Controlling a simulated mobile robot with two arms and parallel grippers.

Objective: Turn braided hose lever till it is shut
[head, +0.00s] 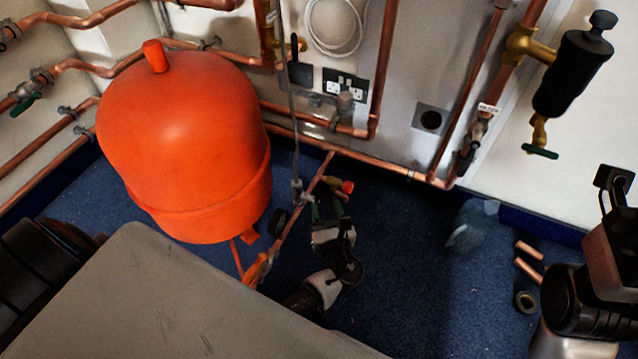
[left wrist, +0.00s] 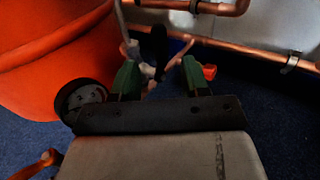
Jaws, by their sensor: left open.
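The braided hose (head: 291,115) hangs down past the sockets to a pale valve fitting (head: 299,192) on a slanting copper pipe. In the left wrist view the hose (left wrist: 121,20) meets the fitting (left wrist: 148,72), and a dark upright piece (left wrist: 159,42), perhaps its lever, stands there. Its exact angle is hard to tell. My left gripper (head: 329,205) is just right of and below the fitting in the head view. In the left wrist view its green fingers (left wrist: 160,80) are apart, with the fitting beyond and between them; contact cannot be told.
A large orange vessel (head: 185,140) stands close on the left. A black round part (left wrist: 80,99) and a red cap (head: 347,186) are near the fitting. Copper pipes (head: 345,155) run along the wall.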

